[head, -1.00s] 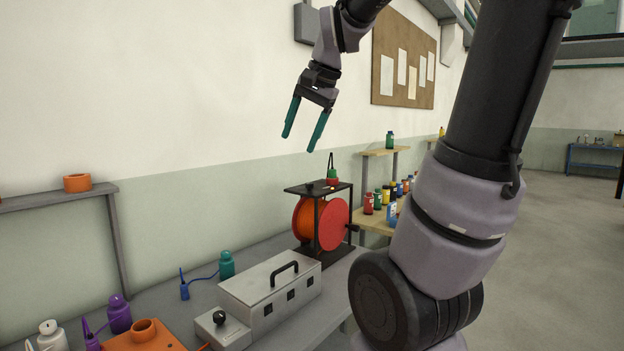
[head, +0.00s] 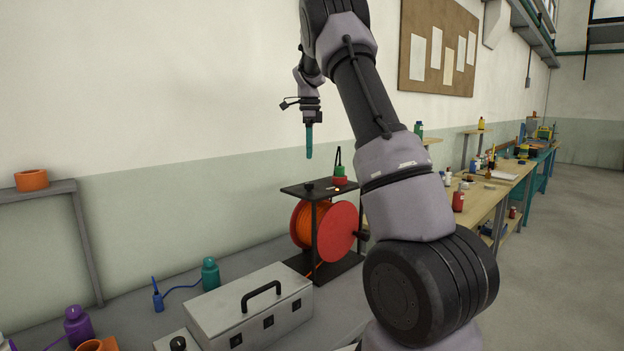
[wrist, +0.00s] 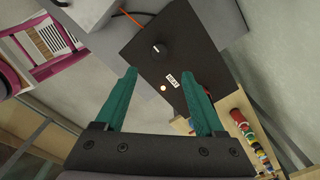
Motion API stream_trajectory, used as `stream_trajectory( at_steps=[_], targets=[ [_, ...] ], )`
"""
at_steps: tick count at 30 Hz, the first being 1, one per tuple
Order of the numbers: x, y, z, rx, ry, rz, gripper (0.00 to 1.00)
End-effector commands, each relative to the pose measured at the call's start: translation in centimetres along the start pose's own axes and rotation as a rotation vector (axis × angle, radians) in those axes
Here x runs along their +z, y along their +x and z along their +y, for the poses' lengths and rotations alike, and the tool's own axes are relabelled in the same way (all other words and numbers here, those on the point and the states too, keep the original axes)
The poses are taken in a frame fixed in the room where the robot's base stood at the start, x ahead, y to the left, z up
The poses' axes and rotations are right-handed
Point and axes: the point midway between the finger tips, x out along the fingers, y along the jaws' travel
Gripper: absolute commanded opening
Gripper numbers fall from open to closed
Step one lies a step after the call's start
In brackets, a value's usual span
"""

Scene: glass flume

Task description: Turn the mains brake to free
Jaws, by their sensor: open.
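A cable reel (head: 341,229) with orange cable stands in a black frame on the grey bench. On the frame's black top plate (wrist: 172,28) is a small dark round knob (head: 308,187), which I take for the mains brake. It also shows in the wrist view (wrist: 158,48), with a small white label (wrist: 173,80) and a pale lit dot (wrist: 163,88) near it. The label's wording is too small to read surely. My gripper (head: 309,156) is above the plate, teal fingers pointing down, open and empty. In the wrist view the knob appears beyond the fingertips (wrist: 160,80), apart from them.
A green and red item (head: 340,175) with a thin black upright stands on the top plate, close to the knob. A grey metal box (head: 220,303) with a black handle sits left of the reel. A teal bottle (head: 210,272) is behind it. Air above the plate is free.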

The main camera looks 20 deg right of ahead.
Motion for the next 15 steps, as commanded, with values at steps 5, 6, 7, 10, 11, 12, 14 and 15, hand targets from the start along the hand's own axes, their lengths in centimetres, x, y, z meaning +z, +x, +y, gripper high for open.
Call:
stream_trajectory(
  at_steps=[5, 6, 7, 10, 11, 12, 14, 15],
  targets=[
    [0.0, 2.6, 0.1, 0.004, -0.001, 0.0, 0.71],
    [0.0, 3.5, 0.1, 0.004, -0.002, 0.0, 0.71],
    [0.0, 4.0, 0.1, 0.004, -0.001, 0.0, 0.71],
    [0.0, 6.0, 0.1, 0.004, -0.001, 0.0, 0.71],
    [0.0, 6.6, 0.1, 0.004, -0.001, 0.0, 0.71],
    [0.0, 7.2, 0.1, 0.004, -0.001, 0.0, 0.71],
    [-0.1, 8.1, 0.1, 0.002, -0.002, 0.0, 0.71],
    [0.0, 8.7, 0.1, 0.002, -0.001, -0.001, 0.71]
  ],
)
